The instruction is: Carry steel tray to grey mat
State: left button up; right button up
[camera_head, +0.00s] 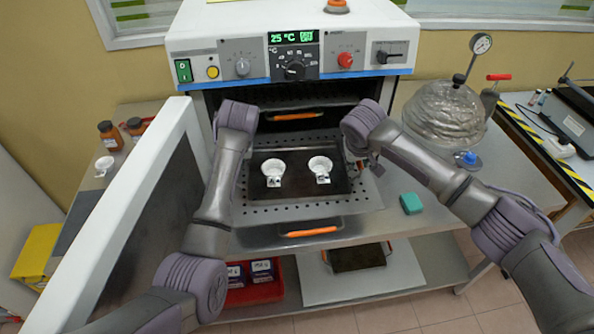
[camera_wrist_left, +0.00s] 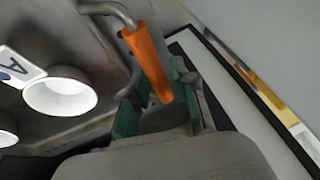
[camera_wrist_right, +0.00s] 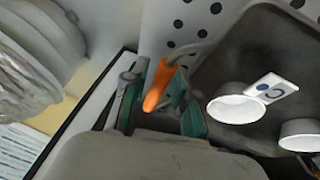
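The steel tray (camera_head: 300,190) is dark and rectangular. It lies on a perforated shelf pulled out of the oven and carries two white cups (camera_head: 273,168) (camera_head: 320,165) with letter tags. Its orange handles show in the left wrist view (camera_wrist_left: 150,62) and the right wrist view (camera_wrist_right: 158,86). My left gripper (camera_wrist_left: 160,108) is open, with its fingers either side of the left handle. My right gripper (camera_head: 364,164) is open around the right handle; its fingers (camera_wrist_right: 158,108) stand apart from it. I cannot pick out the grey mat for certain; a dark grey surface (camera_head: 78,222) shows on the left bench.
The white oven door (camera_head: 130,225) stands open at the left, close to my left arm. A foil-covered dome with a gauge (camera_head: 443,112) and a teal block (camera_head: 411,203) are on the right. Brown bottles (camera_head: 110,136) stand at far left. Another dark tray (camera_head: 357,257) is on the lower shelf.

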pick_arm(q)
grip_shut()
pick_arm(e)
grip_shut()
pick_arm(q)
jog(key=shift+r, duration=0.1)
